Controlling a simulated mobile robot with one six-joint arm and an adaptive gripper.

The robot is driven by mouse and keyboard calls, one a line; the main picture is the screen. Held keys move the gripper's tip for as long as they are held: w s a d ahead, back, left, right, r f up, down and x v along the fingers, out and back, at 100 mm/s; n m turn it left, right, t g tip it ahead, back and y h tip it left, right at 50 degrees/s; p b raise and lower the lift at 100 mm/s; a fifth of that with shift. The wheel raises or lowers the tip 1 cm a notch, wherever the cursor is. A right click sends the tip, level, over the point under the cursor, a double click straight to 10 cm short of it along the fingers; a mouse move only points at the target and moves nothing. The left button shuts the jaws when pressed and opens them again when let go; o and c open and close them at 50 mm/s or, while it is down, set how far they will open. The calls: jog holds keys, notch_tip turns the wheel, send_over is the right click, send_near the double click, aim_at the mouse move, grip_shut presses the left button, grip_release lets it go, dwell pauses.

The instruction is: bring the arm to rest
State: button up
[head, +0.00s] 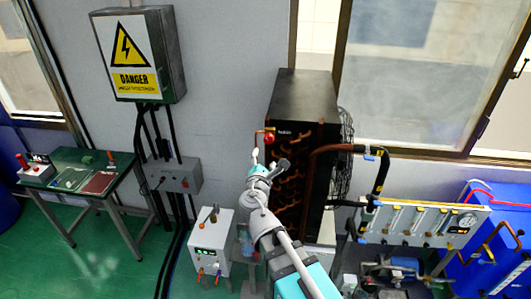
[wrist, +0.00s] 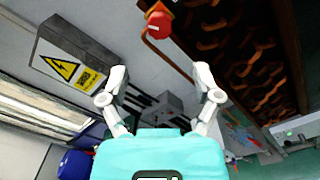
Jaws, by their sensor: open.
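My arm reaches up from the bottom of the head view, in front of a tall black cabinet (head: 305,95) with copper coils. My gripper (head: 268,157) is at the cabinet's left front edge, just below a red knob (head: 269,138). In the wrist view my gripper (wrist: 158,78) has its two white fingers spread wide, with nothing between them. The red knob (wrist: 159,25) shows above and between the fingertips, apart from them.
A grey danger box (head: 140,60) hangs on the wall at left. A green table (head: 85,175) with small items stands below it. A white box (head: 211,240) sits left of my arm. A gauge panel (head: 425,222) and blue unit (head: 490,255) are at right. Green floor is free at left.

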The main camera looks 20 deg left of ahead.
jog(key=shift+s+d, duration=0.15)
jog(key=shift+s, duration=0.2)
dwell(0.4)
jog(key=w+d+f+m+g+h+b, duration=0.35)
jog(key=d+f+m+h+b, duration=0.2)
jog(key=d+f+m, duration=0.65)
jog(key=w+d+f+m+g+h+b, duration=0.2)
jog(key=d+f+m+g+h+b, duration=0.4)
jog(key=d+f, duration=0.75)
jog(key=s+d+f+m+g+y+b, duration=0.3)
jog(key=s+d+f+m+g+b, duration=0.1)
jog(key=d+f, duration=0.4)
jog(key=s+d+f+m+g+y+b, duration=0.4)
jog(key=s+d+f+m+b, duration=0.3)
jog(key=d+f+m+b, duration=0.1)
jog(key=shift+d+f+b, duration=0.4)
jog(key=shift+f+b, duration=0.05)
jog(key=shift+f, duration=0.3)
